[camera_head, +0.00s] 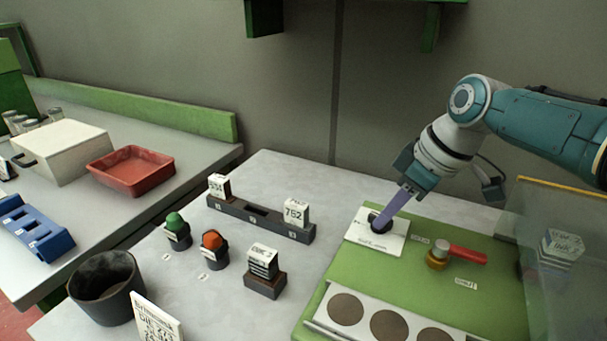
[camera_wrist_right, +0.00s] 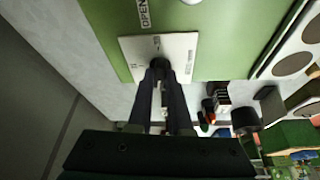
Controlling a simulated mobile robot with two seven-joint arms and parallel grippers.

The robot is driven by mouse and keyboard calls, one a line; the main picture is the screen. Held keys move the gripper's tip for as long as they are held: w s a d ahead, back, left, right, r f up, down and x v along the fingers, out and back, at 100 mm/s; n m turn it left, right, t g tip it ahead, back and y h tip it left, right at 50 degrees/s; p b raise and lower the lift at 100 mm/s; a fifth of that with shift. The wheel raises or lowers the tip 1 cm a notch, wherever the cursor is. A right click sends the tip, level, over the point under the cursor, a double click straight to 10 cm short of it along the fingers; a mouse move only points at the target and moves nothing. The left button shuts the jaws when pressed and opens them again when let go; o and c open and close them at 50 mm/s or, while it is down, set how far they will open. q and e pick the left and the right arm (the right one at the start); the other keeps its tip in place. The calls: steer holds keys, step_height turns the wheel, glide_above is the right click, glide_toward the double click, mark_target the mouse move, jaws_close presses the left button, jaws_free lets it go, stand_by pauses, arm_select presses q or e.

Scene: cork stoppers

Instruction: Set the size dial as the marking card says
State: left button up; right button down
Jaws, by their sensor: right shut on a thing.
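The size dial (camera_head: 377,226) is a black knob on a white plate (camera_head: 362,238) with printed markings, set on the green panel. My right gripper (camera_head: 382,221) reaches down from the upper right and is shut on the dial's knob. In the right wrist view the two dark fingers close on the knob (camera_wrist_right: 158,64) over the white plate (camera_wrist_right: 185,45); the pointer's setting is too small to read. The marking card (camera_head: 158,321), white with black print, stands at the lower front, cut off by the picture's edge. My left gripper is out of view.
A red-handled valve (camera_head: 460,252) sits right of the dial. A dark cup (camera_head: 105,290) is front left. A clear screen (camera_head: 560,235) rises at right.

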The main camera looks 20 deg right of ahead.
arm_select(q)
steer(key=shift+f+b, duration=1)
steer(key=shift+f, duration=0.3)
arm_select(e)
steer(key=shift+d+n+g+y, duration=0.1)
steer(key=shift+n+g+y, duration=0.2)
steer(key=shift+n, duration=0.8)
steer(key=c, duration=0.8)
jaws_free()
steer(key=shift+c, duration=0.2)
steer(key=shift+r, duration=0.1)
steer(key=shift+d+r+p, duration=0.1)
steer(key=shift+r+p, duration=0.2)
steer(key=shift+r, duration=0.05)
arm_select(q)
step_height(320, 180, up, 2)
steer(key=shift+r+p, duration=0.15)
steer(key=shift+p, duration=0.75)
arm_select(e)
steer(key=v, duration=0.9)
steer(key=shift+d, duration=0.1)
